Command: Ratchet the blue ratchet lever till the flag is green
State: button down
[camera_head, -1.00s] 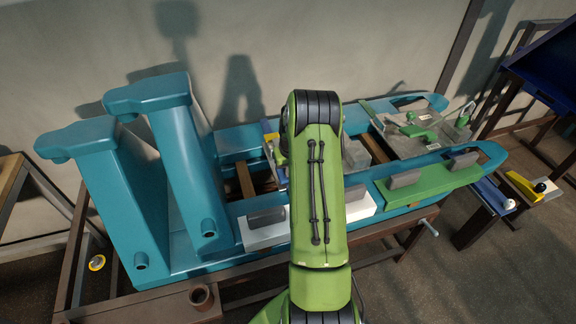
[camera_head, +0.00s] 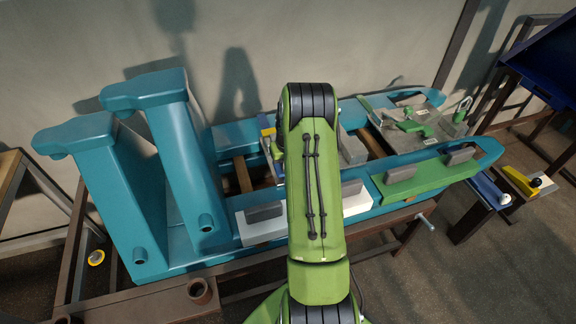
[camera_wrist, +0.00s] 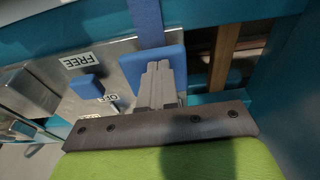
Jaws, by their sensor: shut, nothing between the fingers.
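In the wrist view, my gripper (camera_wrist: 158,70) is shut with its grey fingers together and nothing between them. The fingertips lie in front of a flat blue plate (camera_wrist: 176,58), which joins a blue bar (camera_wrist: 147,20) running up out of view; this looks like the blue ratchet lever. I cannot tell whether the fingers touch it. Left of it, a small blue block (camera_wrist: 86,87) sits on a grey metal plate between a FREE label (camera_wrist: 77,61) and a partly hidden label. In the head view my arm hides the gripper. I cannot make out the flag.
The teal fork frame (camera_head: 165,215) fills the left and middle, with two uprights. A white block (camera_head: 262,232) and a green block (camera_head: 425,180) sit along its near rail. A clear-topped fixture with green parts (camera_head: 415,127) stands at the right.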

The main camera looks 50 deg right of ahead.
jog(key=s+a+r+p, duration=0.2)
jog(key=s+r, duration=0.3)
jog(key=r, duration=0.4)
jog(key=shift+s+a+r, duration=0.25)
jog(key=shift+a+r, duration=0.1)
jog(key=shift+a, duration=0.1)
